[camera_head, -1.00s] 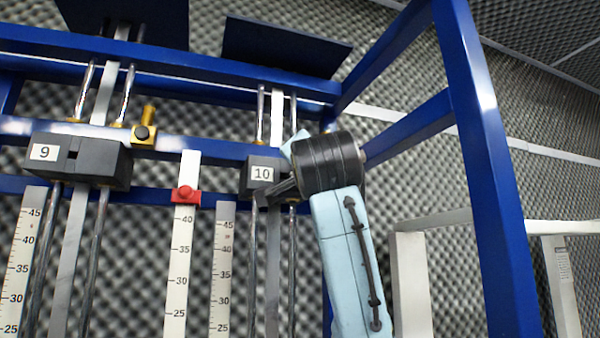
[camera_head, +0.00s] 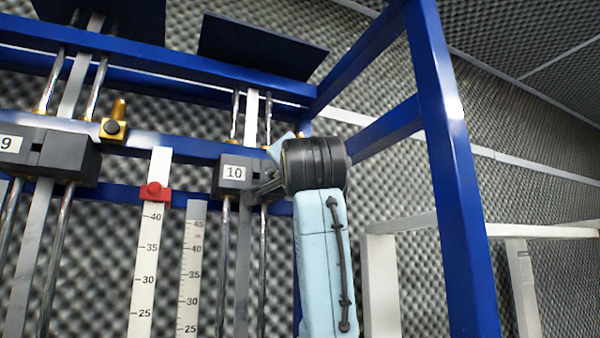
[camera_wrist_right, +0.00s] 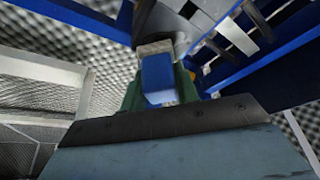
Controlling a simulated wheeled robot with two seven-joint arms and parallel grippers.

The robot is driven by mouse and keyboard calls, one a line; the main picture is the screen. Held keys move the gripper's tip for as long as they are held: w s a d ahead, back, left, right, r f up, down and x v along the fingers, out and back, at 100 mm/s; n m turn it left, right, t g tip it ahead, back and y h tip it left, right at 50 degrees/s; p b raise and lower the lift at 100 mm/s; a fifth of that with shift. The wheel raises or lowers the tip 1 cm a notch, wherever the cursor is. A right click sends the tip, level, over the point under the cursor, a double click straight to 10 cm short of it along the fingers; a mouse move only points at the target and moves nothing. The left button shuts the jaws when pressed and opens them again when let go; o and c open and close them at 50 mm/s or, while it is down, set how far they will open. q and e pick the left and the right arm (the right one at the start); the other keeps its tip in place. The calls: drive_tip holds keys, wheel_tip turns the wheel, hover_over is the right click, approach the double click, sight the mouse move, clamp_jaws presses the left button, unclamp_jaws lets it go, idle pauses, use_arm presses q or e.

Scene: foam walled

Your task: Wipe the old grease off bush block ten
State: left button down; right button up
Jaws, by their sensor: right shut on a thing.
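Bush block ten (camera_head: 234,174) is a dark grey block with a white "10" label, on two vertical rods right of centre in the head view. My right gripper (camera_head: 268,185) is at its right front side, with dark fingers partly hidden by my wrist. In the right wrist view the gripper (camera_wrist_right: 158,88) is shut on a blue piece with a pale end pad (camera_wrist_right: 154,48). The pad is close to a dark grey surface; I cannot tell whether they touch. Grease is not discernible. My left gripper is not in view.
Block nine (camera_head: 55,153) is at the left, with a yellow fitting (camera_head: 114,122) beside it. A red pointer (camera_head: 154,192) sits on a white scale between the blocks. A blue frame post (camera_head: 447,165) stands right of my arm. Pale frames (camera_head: 383,285) stand farther back.

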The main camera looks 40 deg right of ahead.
drive_tip(key=shift+w+a, duration=0.2)
drive_tip(key=shift+a, duration=0.65)
drive_tip(key=shift+w+a, duration=0.25)
drive_tip(key=shift+a, duration=0.6)
drive_tip(key=shift+w+a, duration=0.2)
drive_tip(key=shift+a, duration=0.65)
drive_tip(key=shift+s+f, duration=0.1)
drive_tip(key=shift+s, duration=0.35)
drive_tip(key=shift+s+a+b, duration=0.2)
drive_tip(key=shift+s+b, duration=0.2)
drive_tip(key=shift+s, duration=0.45)
drive_tip(key=shift+s+a+b, duration=0.2)
drive_tip(key=shift+s+b, duration=0.25)
drive_tip(key=shift+s, duration=0.35)
drive_tip(key=shift+s+a+b, duration=0.2)
drive_tip(key=shift+s+b, duration=0.2)
drive_tip(key=shift+s, duration=0.45)
drive_tip(key=s, duration=0.1)
drive_tip(key=s+b, duration=0.1)
drive_tip(key=s, duration=0.1)
drive_tip(key=shift+a, duration=0.35)
